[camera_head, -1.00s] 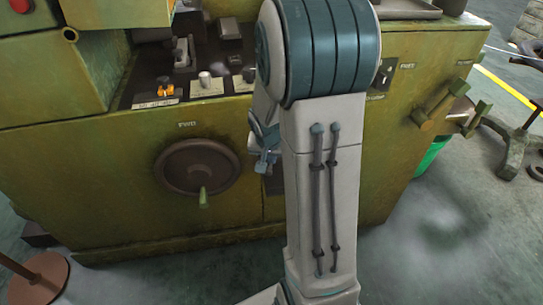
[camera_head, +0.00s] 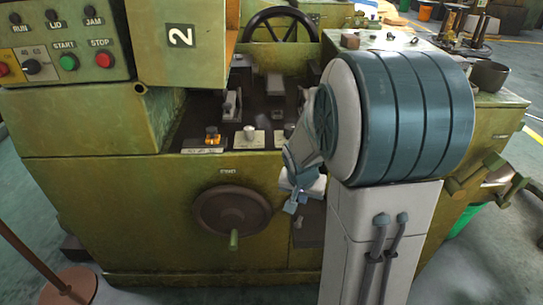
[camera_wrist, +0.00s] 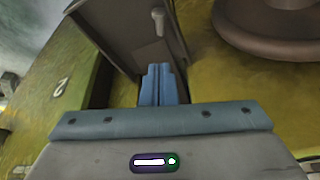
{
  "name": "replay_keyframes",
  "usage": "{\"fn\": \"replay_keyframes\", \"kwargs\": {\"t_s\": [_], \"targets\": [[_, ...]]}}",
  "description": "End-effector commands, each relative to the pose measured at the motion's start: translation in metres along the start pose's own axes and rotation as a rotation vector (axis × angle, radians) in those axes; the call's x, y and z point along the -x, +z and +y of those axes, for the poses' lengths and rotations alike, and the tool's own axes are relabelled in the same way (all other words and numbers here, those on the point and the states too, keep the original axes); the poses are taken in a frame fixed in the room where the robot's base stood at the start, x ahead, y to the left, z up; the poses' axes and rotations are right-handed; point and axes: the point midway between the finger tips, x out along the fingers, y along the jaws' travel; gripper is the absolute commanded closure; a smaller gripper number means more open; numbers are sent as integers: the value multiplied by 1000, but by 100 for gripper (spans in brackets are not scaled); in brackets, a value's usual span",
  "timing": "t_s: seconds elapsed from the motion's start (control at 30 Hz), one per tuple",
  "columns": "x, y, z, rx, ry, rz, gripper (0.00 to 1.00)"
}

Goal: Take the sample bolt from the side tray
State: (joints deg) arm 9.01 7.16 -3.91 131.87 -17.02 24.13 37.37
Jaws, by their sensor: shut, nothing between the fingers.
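The sample bolt (camera_wrist: 158,20) looks like a small pale grey piece with a round head. It lies in a dark grey-brown side tray (camera_wrist: 120,28) on the machine front, in the upper middle of the wrist view. My gripper (camera_wrist: 163,72) has its blue fingers together and empty, below the bolt in that view and apart from it. In the head view my gripper (camera_head: 291,205) points down in front of the green machine, right of the handwheel. A dark part, probably the side tray (camera_head: 309,228), shows beside it; the bolt cannot be made out there.
The handwheel (camera_head: 232,211) stands out from the machine front, close left of my gripper. A control panel (camera_head: 65,45) is at upper left. Lever handles (camera_head: 490,175) jut out at right. A post with a round brown base (camera_head: 70,287) stands at lower left.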

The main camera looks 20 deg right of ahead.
Motion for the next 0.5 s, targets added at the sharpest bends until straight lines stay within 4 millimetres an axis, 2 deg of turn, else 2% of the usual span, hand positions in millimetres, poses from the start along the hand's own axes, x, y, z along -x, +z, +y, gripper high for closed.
{"fn": "replay_keyframes", "kwargs": {"t_s": [0.13,0.23,0.37,0.5], "targets": [[7,0,-1,6,-2,0,100],[33,0,-2,32,-8,-1,100],[91,3,-6,97,-23,-8,100],[157,14,-9,191,-46,-25,100]]}}
